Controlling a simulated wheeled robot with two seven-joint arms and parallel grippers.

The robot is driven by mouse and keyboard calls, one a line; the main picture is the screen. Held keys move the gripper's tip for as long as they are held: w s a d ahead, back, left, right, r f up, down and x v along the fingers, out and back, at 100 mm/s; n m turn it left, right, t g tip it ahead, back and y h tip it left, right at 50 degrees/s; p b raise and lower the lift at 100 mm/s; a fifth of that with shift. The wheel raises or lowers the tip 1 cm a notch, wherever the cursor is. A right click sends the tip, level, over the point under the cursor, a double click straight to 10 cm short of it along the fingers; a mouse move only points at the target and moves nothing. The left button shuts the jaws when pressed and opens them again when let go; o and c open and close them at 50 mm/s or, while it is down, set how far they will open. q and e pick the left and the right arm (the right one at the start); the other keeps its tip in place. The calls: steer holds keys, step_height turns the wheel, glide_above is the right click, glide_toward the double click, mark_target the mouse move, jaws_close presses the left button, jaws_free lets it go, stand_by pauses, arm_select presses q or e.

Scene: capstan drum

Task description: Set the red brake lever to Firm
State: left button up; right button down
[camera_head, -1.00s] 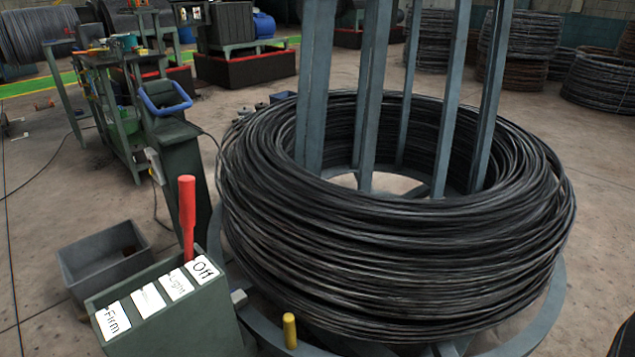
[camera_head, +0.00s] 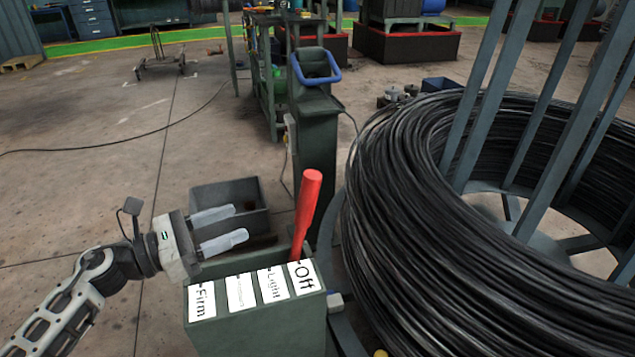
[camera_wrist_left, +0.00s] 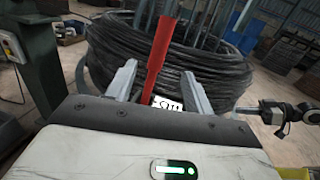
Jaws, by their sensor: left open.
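The red brake lever (camera_head: 307,208) stands up from the dark green brake box (camera_head: 258,325) at its right end, beside the Off label (camera_head: 304,277). The Firm label (camera_head: 202,300) is at the box's left end. My left gripper (camera_head: 240,222) is open and empty, left of the lever and above the back of the box, its fingers pointing at the lever. In the left wrist view the lever (camera_wrist_left: 157,58) shows ahead between the two open fingers, nearer the left one, with a gap in the head view. What looks like my right gripper (camera_wrist_left: 272,112) shows small at right; its fingers are unclear.
A large coil of black wire (camera_head: 420,220) around grey posts fills the right side. A green post with a blue handle (camera_head: 316,67) stands behind the lever. A grey bin (camera_head: 228,195) sits on the floor behind my left gripper. The floor at left is mostly clear.

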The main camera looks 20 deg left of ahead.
mark_target(299, 201)
arm_select(q)
steer(key=shift+m, duration=0.5)
steer(key=p+x, duration=0.3)
steer(key=x, duration=1.2)
steer(key=shift+w+d, duration=0.1)
steer(key=shift+d, duration=0.3)
jaws_close()
